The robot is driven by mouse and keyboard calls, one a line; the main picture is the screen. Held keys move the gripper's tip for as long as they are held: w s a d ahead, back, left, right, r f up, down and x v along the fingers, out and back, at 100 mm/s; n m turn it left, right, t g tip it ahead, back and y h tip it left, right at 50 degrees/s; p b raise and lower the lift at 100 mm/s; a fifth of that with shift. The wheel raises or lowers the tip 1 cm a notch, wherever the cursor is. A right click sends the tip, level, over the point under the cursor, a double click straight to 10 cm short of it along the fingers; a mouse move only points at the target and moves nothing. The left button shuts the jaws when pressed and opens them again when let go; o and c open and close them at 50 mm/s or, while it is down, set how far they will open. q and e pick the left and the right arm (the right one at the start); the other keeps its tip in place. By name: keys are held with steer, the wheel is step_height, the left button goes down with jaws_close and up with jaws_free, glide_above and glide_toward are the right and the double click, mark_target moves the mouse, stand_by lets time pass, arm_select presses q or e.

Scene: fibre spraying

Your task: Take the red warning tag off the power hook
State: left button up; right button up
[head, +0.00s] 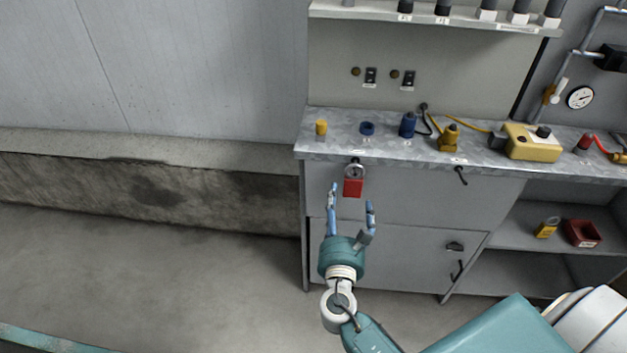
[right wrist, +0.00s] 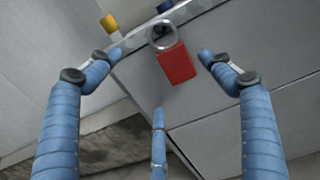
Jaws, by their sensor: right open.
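The red warning tag (head: 353,188) hangs by a grey ring from the hook (head: 355,161) at the front edge of the grey cabinet's worktop. In the right wrist view the red tag (right wrist: 177,64) hangs from its ring (right wrist: 161,36), between and beyond my blue fingers. My right gripper (head: 351,197) is open and empty, just in front of and below the tag. Its fingers also show in the right wrist view (right wrist: 160,65), apart on both sides of the tag, with a third finger below. I see no contact with the tag. My left gripper is not in view.
A black hook (head: 461,175) sits on the front to the right. A red bin (head: 581,233) stands on the lower shelf. The floor at left is clear.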

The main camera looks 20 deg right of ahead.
mark_target(349, 182)
steer(key=x, duration=0.5)
steer(key=shift+s+d+r, duration=0.1)
steer(key=shift+s+d, duration=0.05)
steer(key=shift+d, duration=0.15)
steer(key=shift+w+d+p, duration=0.25)
steer(key=shift+w+p, duration=0.05)
steer(key=shift+w, duration=0.25)
steer(key=x, duration=0.3)
steer(key=shift+w+d, duration=0.15)
steer(key=shift+d, duration=0.1)
steer(key=shift+w+d+f, duration=0.25)
steer(key=shift+w+f, duration=0.05)
steer(key=shift+w, duration=0.1)
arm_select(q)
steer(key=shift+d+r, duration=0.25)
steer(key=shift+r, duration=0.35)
arm_select(e)
steer(key=c, duration=1.2)
steer(key=shift+c, duration=0.5)
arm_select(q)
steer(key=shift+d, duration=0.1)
arm_select(e)
steer(key=shift+r, duration=0.15)
